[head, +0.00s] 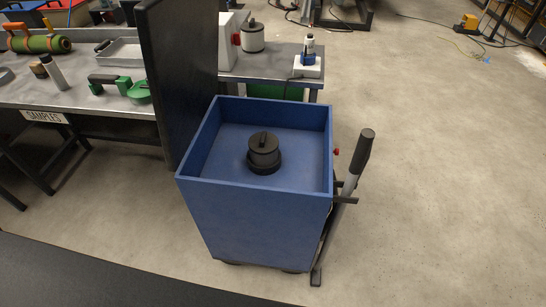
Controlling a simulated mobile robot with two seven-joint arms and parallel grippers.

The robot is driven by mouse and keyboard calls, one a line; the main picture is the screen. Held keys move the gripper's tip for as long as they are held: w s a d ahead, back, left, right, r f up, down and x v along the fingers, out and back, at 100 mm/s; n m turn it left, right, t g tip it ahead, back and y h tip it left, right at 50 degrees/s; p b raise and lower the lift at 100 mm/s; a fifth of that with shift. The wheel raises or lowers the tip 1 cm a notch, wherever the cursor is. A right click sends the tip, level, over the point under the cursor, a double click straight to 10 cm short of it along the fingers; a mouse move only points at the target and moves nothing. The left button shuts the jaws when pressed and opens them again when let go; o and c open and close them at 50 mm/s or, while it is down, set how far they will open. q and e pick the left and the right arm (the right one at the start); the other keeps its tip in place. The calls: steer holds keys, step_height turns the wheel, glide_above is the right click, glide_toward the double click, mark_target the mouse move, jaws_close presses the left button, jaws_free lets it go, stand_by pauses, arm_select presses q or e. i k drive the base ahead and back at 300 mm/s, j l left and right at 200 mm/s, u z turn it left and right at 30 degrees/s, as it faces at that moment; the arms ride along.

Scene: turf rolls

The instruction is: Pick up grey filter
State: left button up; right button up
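A dark grey, round filter-like canister (264,152) with a handle on its lid stands upright inside a blue open-topped bin (245,231), near the middle of its floor. A second, lighter grey canister (252,38) with a dark top stands on the metal table behind, next to a white box. I cannot tell for certain which of the two is the grey filter. Neither gripper is in view, and nothing is seen touching either canister.
A tall dark panel (178,75) stands just left of the bin. A grey-and-black lever (351,185) leans along the bin's right side. A bottle (309,50) stands on the rear table (275,62). The left bench (100,99) holds several items.

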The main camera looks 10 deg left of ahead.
mark_target(263, 146)
steer(key=k+l, duration=0.1)
steer(key=l, duration=0.35)
steer(key=k+l+u, duration=0.15)
steer(key=l, duration=0.8)
steer(key=k+u, duration=0.05)
